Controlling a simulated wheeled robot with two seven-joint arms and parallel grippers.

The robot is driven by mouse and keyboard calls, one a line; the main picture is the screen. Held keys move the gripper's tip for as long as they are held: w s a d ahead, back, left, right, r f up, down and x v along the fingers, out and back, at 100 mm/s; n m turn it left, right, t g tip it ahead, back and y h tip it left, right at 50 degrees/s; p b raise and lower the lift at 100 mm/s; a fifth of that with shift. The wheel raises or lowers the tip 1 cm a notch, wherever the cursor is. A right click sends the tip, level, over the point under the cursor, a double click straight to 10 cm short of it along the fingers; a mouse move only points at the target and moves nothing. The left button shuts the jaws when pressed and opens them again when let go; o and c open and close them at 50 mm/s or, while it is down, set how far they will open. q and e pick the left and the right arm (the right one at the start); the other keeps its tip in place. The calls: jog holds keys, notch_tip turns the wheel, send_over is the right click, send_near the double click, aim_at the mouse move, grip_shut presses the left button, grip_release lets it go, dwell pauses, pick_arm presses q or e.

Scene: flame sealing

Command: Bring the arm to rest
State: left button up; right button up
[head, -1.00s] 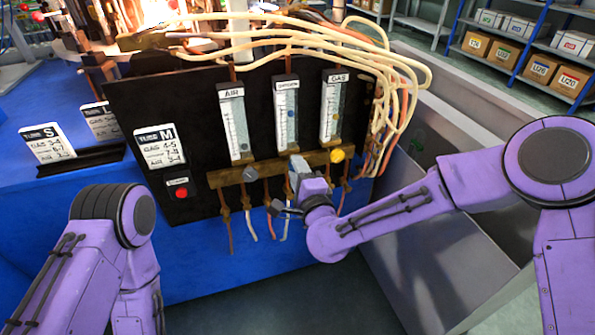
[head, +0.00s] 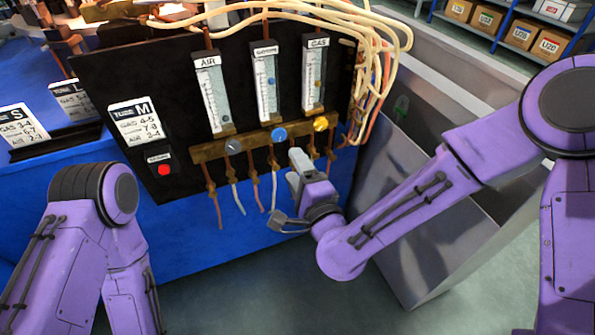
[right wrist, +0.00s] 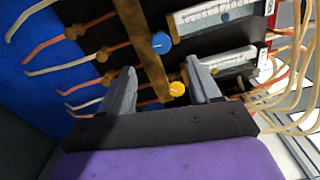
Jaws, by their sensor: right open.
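My right gripper (head: 288,190) hangs in front of the black gas panel (head: 110,85), just below the brass manifold (head: 205,152). In the right wrist view its two fingers (right wrist: 160,92) are apart with nothing held between them. The blue knob (head: 279,134) and yellow knob (head: 320,124) on the manifold are clear of the fingers in the head view. The grey knob (head: 232,146) is further left. In the right wrist view the yellow knob (right wrist: 177,88) appears between the fingertips and the blue knob (right wrist: 161,42) beyond them. My left arm shows at lower left, but its gripper is out of view.
Air, oxygen and gas flow tubes (head: 266,85) stand on the panel, with a red button (head: 163,170) at lower left. Thin hoses (head: 240,200) hang under the manifold. Pale hoses (head: 375,45) loop at the right. A grey metal bin (head: 430,250) stands behind my right arm.

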jog(key=shift+s+d, duration=0.1)
jog(key=shift+s, duration=0.3)
jog(key=s+d+f+n+g+h, duration=0.25)
jog(key=s+d+f+g, duration=0.2)
jog(key=d+f, duration=0.4)
jog(key=s+d+f+n+g+h, duration=0.25)
jog(key=s+d+f, duration=0.3)
jog(key=f, duration=0.55)
jog(key=s+d+f+n+g+h, duration=0.2)
jog(key=s+d+f+n+g, duration=0.3)
jog(key=f, duration=0.4)
jog(key=s+d+f+g+h, duration=0.2)
jog(key=s+d+f, duration=0.3)
jog(key=s+d, duration=0.5)
jog(key=w+d+r+p+v, duration=0.1)
jog(key=w+d+p+v, duration=0.1)
jog(key=p+v, duration=1.2)
jog(key=shift+r+m, duration=0.4)
jog(key=shift+r, duration=0.05)
